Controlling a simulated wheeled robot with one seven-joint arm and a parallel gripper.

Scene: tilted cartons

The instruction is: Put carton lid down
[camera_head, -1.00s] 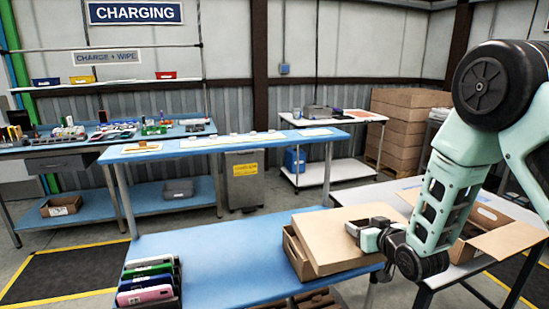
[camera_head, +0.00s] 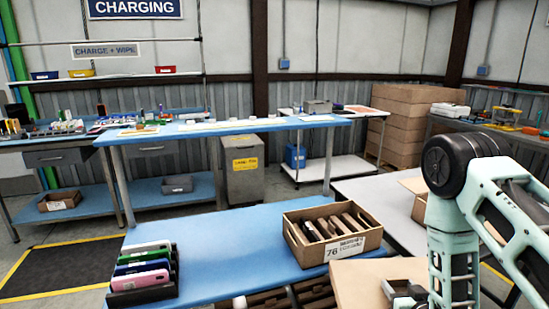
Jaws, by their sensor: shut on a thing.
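The open carton (camera_head: 362,243) sits on the blue table, labelled "76", with several brown items or dividers standing inside. The flat tan carton lid (camera_head: 352,283) is off the carton, in front of it at the bottom of the view. My gripper (camera_head: 392,290) is shut on the lid near its right side. The fingertips are hard to make out, and the lid's near part is cut off by the frame edge. I cannot tell whether the lid touches anything below it.
The blue table (camera_head: 220,245) has clear room left of the carton. A black rack (camera_head: 142,292) of several coloured devices stands at its left end. Brown slatted items (camera_head: 268,300) show below its front edge. A grey table (camera_head: 375,195) with another open carton (camera_head: 418,207) lies right.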

